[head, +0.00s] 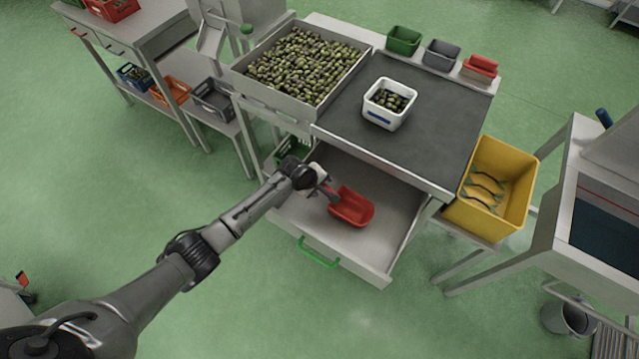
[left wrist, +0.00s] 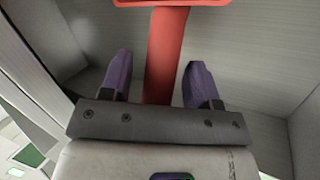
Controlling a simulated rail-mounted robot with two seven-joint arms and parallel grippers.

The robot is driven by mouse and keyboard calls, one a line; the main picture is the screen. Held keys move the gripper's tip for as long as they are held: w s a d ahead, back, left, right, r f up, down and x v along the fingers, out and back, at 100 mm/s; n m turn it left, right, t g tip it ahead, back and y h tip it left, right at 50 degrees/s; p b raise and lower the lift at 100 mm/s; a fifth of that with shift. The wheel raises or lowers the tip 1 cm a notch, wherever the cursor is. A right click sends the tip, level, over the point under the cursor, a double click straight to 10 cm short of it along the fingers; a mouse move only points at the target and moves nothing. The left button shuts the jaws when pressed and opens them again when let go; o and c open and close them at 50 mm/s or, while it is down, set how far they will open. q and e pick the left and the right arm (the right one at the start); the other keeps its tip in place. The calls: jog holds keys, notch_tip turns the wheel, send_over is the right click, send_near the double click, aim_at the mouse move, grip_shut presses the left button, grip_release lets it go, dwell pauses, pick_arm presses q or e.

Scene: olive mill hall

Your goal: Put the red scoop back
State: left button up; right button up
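The red scoop (head: 352,208) lies in the open drawer (head: 385,258) under the dark worktop, its bowl towards the right and its handle towards my left gripper (head: 327,188). In the left wrist view the scoop's red handle (left wrist: 166,50) runs between the two purple fingers of my left gripper (left wrist: 158,62). A gap shows between the left finger and the handle; the right finger is close beside it. The fingers are apart and not closed on the handle. The handle's near end is hidden behind the gripper body. My right gripper is in neither view.
The worktop (head: 368,108) bears a large tray of olives (head: 240,82) and a white tub (head: 385,119) of olives. Green (head: 403,40), grey (head: 441,55) and red (head: 480,68) bins line its back edge. A yellow crate (head: 512,185) stands right of the drawer.

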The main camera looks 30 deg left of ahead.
pick_arm(q)
jog(key=shift+p+v, duration=2.15)
jog(key=shift+v, duration=4)
jog(key=s+d+f+m, duration=0.1)
jog(key=s+d+m, duration=0.25)
jog(key=s, duration=0.55)
jog(key=s+d+f+m, duration=0.25)
jog(key=s+m, duration=0.25)
jog(key=s, duration=0.3)
jog(key=s+r+m+y, duration=0.1)
jog(key=s+r+m, duration=0.2)
jog(key=s, duration=0.4)
jog(key=s+a+r+m+g+y, duration=0.1)
jog(key=s+r+m, duration=0.1)
jog(key=s, duration=0.6)
jog(key=shift+s+a+r+m+g, duration=0.25)
jog(key=shift+s+r+m+g, duration=0.1)
jog(key=shift+m, duration=0.5)
jog(key=shift+d, duration=0.15)
